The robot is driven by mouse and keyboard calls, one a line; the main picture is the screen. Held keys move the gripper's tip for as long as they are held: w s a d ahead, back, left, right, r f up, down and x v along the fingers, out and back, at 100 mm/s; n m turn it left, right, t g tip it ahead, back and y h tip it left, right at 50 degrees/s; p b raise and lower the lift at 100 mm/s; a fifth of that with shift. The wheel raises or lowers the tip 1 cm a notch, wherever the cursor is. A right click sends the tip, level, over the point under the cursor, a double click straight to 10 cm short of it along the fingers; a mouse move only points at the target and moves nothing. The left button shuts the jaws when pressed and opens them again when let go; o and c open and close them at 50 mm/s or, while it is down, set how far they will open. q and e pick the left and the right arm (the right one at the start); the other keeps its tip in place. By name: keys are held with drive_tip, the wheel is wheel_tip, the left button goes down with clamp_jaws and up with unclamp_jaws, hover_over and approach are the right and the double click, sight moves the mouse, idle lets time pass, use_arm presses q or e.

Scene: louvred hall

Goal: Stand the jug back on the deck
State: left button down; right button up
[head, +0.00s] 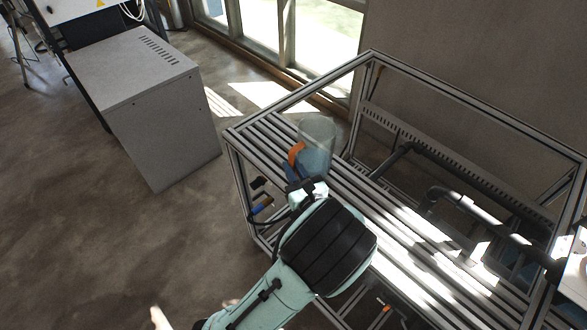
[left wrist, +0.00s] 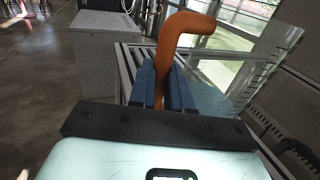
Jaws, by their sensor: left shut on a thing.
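The jug (head: 318,134) is clear, with a bluish lower part and an orange handle (head: 295,152). In the head view it appears over the left end of the slatted metal deck (head: 392,209). My left gripper (head: 292,173) is shut on the handle, and my wrist hides part of the jug's lower side. In the left wrist view the orange handle (left wrist: 182,32) rises between the blue fingers (left wrist: 162,88), with the clear jug wall (left wrist: 245,75) to the right. I cannot tell whether the jug's base touches the slats. My right gripper is not in view.
A metal frame (head: 450,97) rises around the deck's back. A grey cabinet (head: 150,110) stands on the floor to the left. The slats right of the jug look mostly bare, with bright sun patches.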

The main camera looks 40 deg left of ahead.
use_arm(q)
drive_tip(key=shift+f, duration=0.2)
drive_tip(key=c, duration=1.1)
unclamp_jaws()
drive_tip(key=shift+s, duration=0.1)
drive_tip(key=shift+r, duration=0.15)
drive_tip(key=shift+r, duration=0.3)
drive_tip(key=v, duration=1.2)
drive_tip(key=shift+f, duration=0.2)
drive_tip(key=shift+f, duration=0.15)
